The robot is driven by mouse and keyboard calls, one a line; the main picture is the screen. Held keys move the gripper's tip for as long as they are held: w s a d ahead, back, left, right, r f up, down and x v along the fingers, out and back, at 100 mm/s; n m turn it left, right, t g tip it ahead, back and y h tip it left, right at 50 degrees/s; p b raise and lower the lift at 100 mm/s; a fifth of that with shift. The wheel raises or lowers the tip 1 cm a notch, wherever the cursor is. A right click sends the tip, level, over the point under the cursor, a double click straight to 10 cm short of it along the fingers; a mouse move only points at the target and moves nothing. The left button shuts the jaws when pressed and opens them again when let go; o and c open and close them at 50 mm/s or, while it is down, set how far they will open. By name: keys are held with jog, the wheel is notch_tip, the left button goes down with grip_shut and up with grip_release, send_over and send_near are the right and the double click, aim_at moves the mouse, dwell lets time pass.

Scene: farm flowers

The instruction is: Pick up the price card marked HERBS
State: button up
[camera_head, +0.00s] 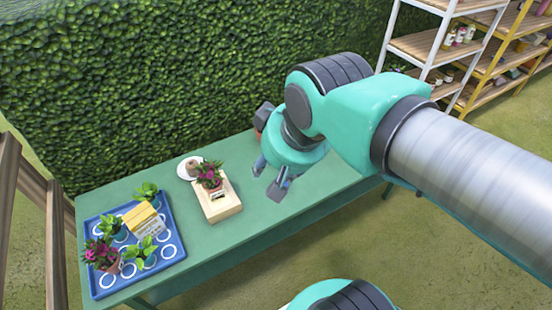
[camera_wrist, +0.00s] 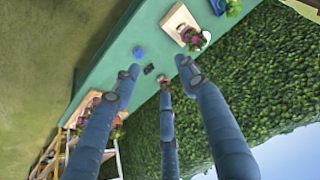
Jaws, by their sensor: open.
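No lettering can be read as HERBS in either view. In the head view, a pale card with small print (camera_head: 150,224) leans at the front of a yellow block (camera_head: 140,216) on the blue tray (camera_head: 92,273). A small dark-and-white label (camera_head: 217,196) shows by the potted pink flower (camera_head: 210,175) on the wooden box (camera_head: 222,212). My gripper (camera_head: 269,178) is open and empty above the table, right of the wooden box. In the wrist view, my gripper's spread fingers (camera_wrist: 160,73) point towards the table, with a small dark object (camera_wrist: 149,69) between them in the picture.
The green table (camera_head: 235,245) stands against a hedge. Several potted plants stand on the tray. A white plate (camera_head: 184,176) with a brown item lies behind the wooden box. Shelves (camera_head: 425,45) stand at the back right.

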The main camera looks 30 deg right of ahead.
jog(key=w+d+f+m+g, duration=0.1)
jog(key=w+d+f+m, duration=0.25)
jog(key=w, duration=0.65)
jog(key=w+d+f+m+g+b, duration=0.1)
jog(key=w+d+f+m, duration=0.25)
jog(key=w, duration=0.65)
jog(key=w+d+f+m+g, duration=0.1)
jog(key=w+d+f+m, duration=0.3)
jog(key=w, duration=0.5)
jog(key=w+d+f+m, duration=0.2)
jog(key=w+d+f, duration=0.2)
jog(key=f, duration=0.5)
jog(key=w+d+f+m+g, duration=0.1)
jog(key=w+d+f+m, duration=0.2)
jog(key=f, duration=0.7)
jog(key=w+d+f+m+g+b, duration=0.1)
jog(key=w+d+f+m, duration=0.1)
jog(key=w+d+f, duration=0.4)
notch_tip(320, 180, down, 4)
jog(key=shift+w+d+r+m, duration=0.1)
jog(key=shift+w+d+m, duration=0.25)
jog(key=shift+d, duration=0.65)
jog(key=shift+f+b, duration=0.8)
jog(key=shift+f, duration=3.55)
